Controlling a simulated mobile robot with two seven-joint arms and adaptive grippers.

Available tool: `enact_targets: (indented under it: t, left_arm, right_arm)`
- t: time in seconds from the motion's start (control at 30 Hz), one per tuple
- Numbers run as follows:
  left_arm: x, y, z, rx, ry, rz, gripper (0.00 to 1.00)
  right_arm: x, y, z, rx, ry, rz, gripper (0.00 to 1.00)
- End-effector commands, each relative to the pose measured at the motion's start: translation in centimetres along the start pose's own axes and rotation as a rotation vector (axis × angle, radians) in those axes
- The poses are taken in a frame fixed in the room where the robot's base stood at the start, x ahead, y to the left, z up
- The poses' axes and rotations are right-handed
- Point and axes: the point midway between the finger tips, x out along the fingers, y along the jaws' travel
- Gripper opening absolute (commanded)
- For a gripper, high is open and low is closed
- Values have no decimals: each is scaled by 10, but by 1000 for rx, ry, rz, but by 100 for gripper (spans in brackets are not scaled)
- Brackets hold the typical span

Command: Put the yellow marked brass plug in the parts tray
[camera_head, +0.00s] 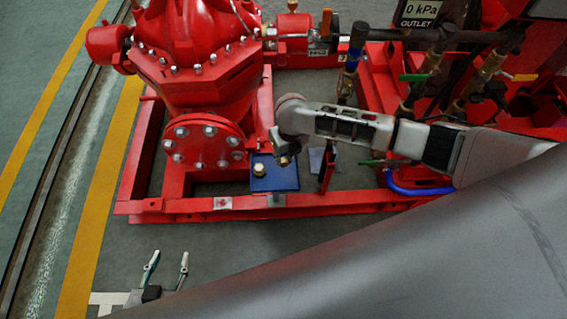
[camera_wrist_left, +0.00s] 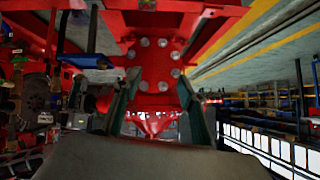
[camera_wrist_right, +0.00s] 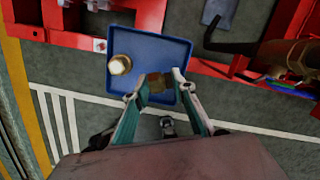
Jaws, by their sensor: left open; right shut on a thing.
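My right gripper (camera_head: 284,158) is over the far edge of the blue parts tray (camera_head: 287,184). In the right wrist view, the gripper (camera_wrist_right: 161,80) is shut on a brass plug (camera_wrist_right: 160,86), in front of the tray (camera_wrist_right: 160,50). No yellow mark can be made out on the held plug, and its height above the tray is unclear. Another brass plug with a pale top (camera_wrist_right: 120,65) sits in the tray; it also shows in the head view (camera_head: 259,170). My left gripper (camera_head: 168,262) is open and empty, low at the front left.
The red pump (camera_head: 205,75) with its bolted flange (camera_head: 203,142) stands left of the tray. The red base frame (camera_head: 180,206) runs in front. Valves and pipes (camera_head: 430,65) crowd the right. Grey floor is clear between my left gripper and the frame.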

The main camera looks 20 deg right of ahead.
Motion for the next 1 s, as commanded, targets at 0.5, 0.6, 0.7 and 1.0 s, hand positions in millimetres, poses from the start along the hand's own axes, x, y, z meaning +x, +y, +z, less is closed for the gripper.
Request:
enact_targets:
  t: [0.5,0.6,0.7,1.0]
  left_arm:
    - [7,7,-8,8,28,19,41]
    - [6,6,-11,10,33,18,41]
    - [6,6,-10,10,30,18,41]
    - [6,6,-5,5,20,16,41]
  right_arm:
    - [58,0,-10,1,1,1,0]
    - [55,0,-8,1,-3,1,0]
    - [55,0,-8,1,-3,0,0]
    - [59,-1,-9,1,-2,0,42]
